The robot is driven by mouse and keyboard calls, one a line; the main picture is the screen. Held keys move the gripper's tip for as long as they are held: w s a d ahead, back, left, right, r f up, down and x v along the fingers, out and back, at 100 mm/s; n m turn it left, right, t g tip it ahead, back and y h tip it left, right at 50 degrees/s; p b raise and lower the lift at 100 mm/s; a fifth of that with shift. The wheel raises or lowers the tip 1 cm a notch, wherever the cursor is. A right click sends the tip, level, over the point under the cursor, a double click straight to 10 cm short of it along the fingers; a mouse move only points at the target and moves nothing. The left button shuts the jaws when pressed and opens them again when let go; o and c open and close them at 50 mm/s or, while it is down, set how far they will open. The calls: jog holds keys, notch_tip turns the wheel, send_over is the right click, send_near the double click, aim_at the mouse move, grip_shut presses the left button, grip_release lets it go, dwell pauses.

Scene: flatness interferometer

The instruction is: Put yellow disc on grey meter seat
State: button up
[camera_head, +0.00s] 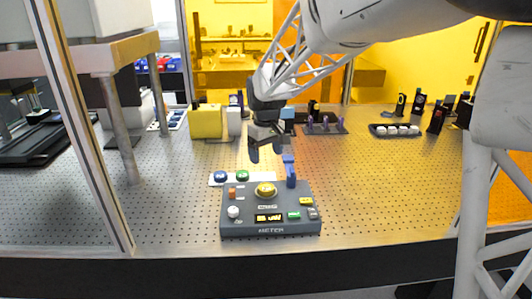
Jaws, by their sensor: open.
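The grey meter (270,229) stands near the front edge of the perforated table. The yellow disc (265,188) appears to lie on the round seat at the top middle of the meter; the seat itself is mostly covered. My gripper (266,152) is open and empty, fingers pointing down, above and apart from the yellow disc. A blue disc (221,176) and a green disc (242,175) lie on a white strip (264,178) behind the meter.
A blue upright post (290,172) stands at the meter's back right, close to my gripper. A yellow block (206,121) is behind at left. A dark tray with white pieces (396,130) is at back right. The table right of the meter is clear.

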dwell(0.3)
jog(key=s+d+m+t, duration=0.1)
jog(key=s+d, duration=0.3)
jog(key=s, duration=0.8)
jog(key=s+d+m, duration=0.3)
jog(key=s+d, duration=0.2)
jog(key=s, duration=0.8)
jog(key=s+d+m+t, duration=0.1)
jog(key=s+d+m, duration=0.2)
jog(key=s, duration=1)
jog(key=shift+d+r+t, duration=0.3)
jog(key=shift+d+r, duration=0.05)
jog(key=shift+d, duration=0.35)
jog(key=shift+c, duration=0.3)
